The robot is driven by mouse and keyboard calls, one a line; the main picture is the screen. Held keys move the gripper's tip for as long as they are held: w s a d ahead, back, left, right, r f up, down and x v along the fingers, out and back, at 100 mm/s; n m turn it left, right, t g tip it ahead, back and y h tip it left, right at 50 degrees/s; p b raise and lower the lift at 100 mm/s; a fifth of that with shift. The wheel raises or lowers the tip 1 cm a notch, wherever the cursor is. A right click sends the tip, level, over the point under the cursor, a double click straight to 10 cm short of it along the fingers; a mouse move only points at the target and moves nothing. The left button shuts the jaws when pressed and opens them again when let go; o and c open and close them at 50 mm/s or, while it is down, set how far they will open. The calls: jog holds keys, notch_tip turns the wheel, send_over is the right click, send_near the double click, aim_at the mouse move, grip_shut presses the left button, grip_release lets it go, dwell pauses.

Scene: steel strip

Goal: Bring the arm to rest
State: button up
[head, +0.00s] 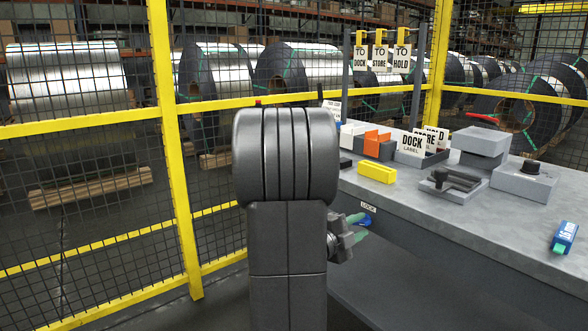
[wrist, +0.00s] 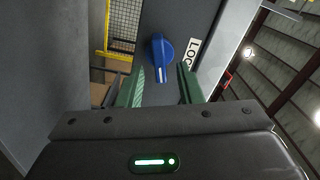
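My arm fills the middle of the head view and hides part of the bench's left end. My gripper (head: 359,227) is at the bench's front side, low beside the arm, with its green fingers pointing right. In the wrist view my gripper (wrist: 163,85) is open, with nothing between its fingers. A blue knob (wrist: 161,53) lies just beyond the fingertips on a grey panel, beside a partly cut-off "LOCK" label (wrist: 191,53). The knob looks apart from both fingers. In the head view the blue knob (head: 366,208) is partly hidden by the fingers.
The grey bench (head: 440,215) carries a yellow block (head: 377,172), label holders (head: 413,144), a dark-handled fixture (head: 450,182), grey blocks (head: 481,141) and a blue device (head: 564,237). A yellow-framed mesh fence (head: 175,150) stands behind and left. Steel coils (head: 215,75) lie beyond it.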

jog(key=p+v, duration=0.2)
jog(key=v, duration=1)
jog(key=b+x, duration=0.2)
jog(key=x, duration=1.1)
jog(key=shift+w+d, duration=0.1)
jog(key=shift+d, duration=0.15)
jog(key=shift+a+r+n+p, duration=0.3)
jog(key=shift+n+p, duration=0.4)
jog(key=shift+p, duration=0.45)
jog(key=n+p, duration=0.5)
jog(key=p, duration=0.2)
jog(key=shift+w+r, duration=0.1)
jog(key=shift+r, duration=0.1)
jog(key=shift+a+n+p, duration=0.1)
jog(key=shift+n+p, duration=0.8)
jog(key=shift+p, duration=0.25)
jog(key=shift+w+f, duration=0.1)
